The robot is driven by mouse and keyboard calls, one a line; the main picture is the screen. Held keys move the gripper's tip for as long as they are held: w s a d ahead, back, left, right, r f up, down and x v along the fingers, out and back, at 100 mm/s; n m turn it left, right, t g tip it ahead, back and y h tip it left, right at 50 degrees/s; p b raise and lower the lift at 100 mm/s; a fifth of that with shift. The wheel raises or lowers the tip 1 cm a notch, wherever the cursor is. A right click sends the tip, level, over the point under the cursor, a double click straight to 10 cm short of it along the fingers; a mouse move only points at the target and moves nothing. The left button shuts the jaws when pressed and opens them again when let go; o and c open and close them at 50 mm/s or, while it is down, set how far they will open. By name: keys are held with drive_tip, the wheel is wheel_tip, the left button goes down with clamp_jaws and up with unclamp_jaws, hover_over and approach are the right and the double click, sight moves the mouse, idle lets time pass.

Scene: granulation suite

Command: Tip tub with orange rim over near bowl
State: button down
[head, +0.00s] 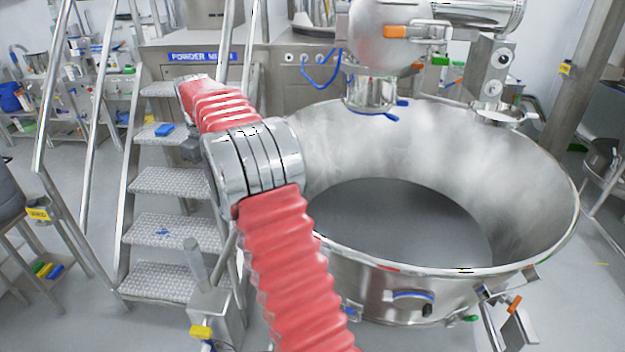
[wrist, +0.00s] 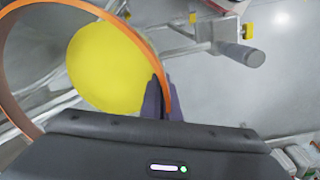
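The tub with orange rim (wrist: 143,42) shows in the wrist view at upper left, cut by the picture's edge. A round yellow area (wrist: 105,68) shows inside the rim; I cannot tell whether it is contents or the tub's bottom. My gripper (wrist: 163,98) has its dark fingers closed on the right side of the rim. In the head view the arm's joint hides the gripper, and the tub is not visible. A big steel bowl (head: 545,165) stands right of my arm, wide open at the top, with a dark grey floor inside.
Steel steps (head: 170,182) with a handrail stand left of the bowl. A blue item (head: 165,130) lies on one step. A steel vessel with a spout (head: 370,90) hangs over the bowl's far rim. A grey post (head: 195,262) on a steel box stands near my arm.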

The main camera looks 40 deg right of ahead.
drive_tip(key=d+n, duration=0.1)
drive_tip(key=d, duration=0.3)
drive_tip(key=s+d+f+n, duration=0.1)
drive_tip(key=d+n, duration=0.1)
drive_tip(key=d, duration=0.2)
drive_tip(key=s+d+f+n, duration=0.1)
drive_tip(key=d, duration=0.4)
drive_tip(key=shift+s+f, duration=0.1)
drive_tip(key=shift+s, duration=0.1)
drive_tip(key=shift+s+d+r+t+y, duration=0.15)
drive_tip(key=shift+r+t+y, duration=0.15)
drive_tip(key=shift+t+y, duration=0.55)
drive_tip(key=shift+s+d+r+t+y, duration=0.15)
drive_tip(key=shift+r+t+y, duration=0.3)
drive_tip(key=shift+t, duration=0.6)
drive_tip(key=shift+a, duration=0.1)
drive_tip(key=shift+w+a+r+t+y, duration=0.1)
drive_tip(key=shift+w+r+t+y, duration=0.1)
drive_tip(key=shift+r+t+y, duration=0.4)
drive_tip(key=shift+t+y, duration=0.3)
drive_tip(key=shift+r+t+y, duration=0.1)
drive_tip(key=shift+t+y, duration=0.4)
drive_tip(key=shift+t, duration=0.2)
